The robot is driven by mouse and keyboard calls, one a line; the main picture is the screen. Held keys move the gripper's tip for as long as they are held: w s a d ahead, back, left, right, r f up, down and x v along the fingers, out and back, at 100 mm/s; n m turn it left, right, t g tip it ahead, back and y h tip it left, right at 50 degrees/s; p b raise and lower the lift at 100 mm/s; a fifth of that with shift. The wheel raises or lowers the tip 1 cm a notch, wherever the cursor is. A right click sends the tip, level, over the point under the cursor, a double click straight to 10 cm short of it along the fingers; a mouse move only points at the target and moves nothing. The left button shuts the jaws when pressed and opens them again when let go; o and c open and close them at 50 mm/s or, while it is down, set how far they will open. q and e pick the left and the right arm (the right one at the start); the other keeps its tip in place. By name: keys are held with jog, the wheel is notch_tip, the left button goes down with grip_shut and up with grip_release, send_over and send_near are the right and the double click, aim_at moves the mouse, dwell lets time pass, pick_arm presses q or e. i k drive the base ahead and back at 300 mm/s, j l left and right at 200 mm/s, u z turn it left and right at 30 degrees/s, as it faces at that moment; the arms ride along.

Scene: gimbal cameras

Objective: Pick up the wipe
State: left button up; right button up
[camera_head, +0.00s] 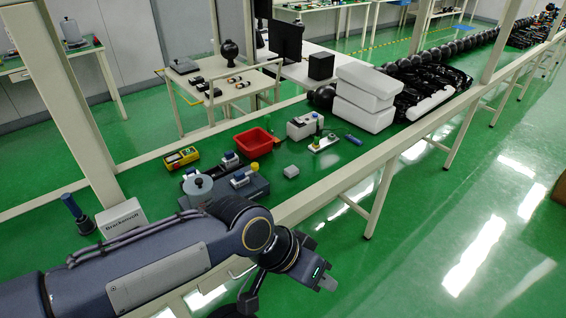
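I cannot pick out the wipe for certain. A small pale grey block (291,171) lies on the green bench top, right of the dark grey device, and nothing covers it. My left gripper (328,284) is at the lower middle, past the bench's front edge and over the floor side. It is well apart from the grey block and touches nothing that I can see. Its fingers are small and dark here, so their opening is unclear. My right gripper is not in view.
On the green bench stand a red bin (254,142), a yellow meter (181,158), a dark grey device (252,190), a white box (121,217) and a blue cylinder (354,139). White packages (364,95) are stacked farther right. A pale upright post (75,110) rises at the left.

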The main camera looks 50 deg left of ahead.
aim_at(290, 172)
jog(key=i+u, duration=0.25)
jog(key=u, duration=0.2)
jog(key=i+u, duration=0.25)
jog(key=u, duration=0.25)
jog(key=i+l+u, duration=0.15)
jog(key=u, duration=0.3)
jog(key=i+l+u, duration=0.2)
jog(key=u, duration=0.25)
jog(key=i+u, duration=0.25)
jog(key=u, duration=0.25)
jog(key=i+l+u, duration=0.2)
jog(key=u, duration=0.3)
jog(key=i+l+u, duration=0.2)
jog(key=u, duration=0.3)
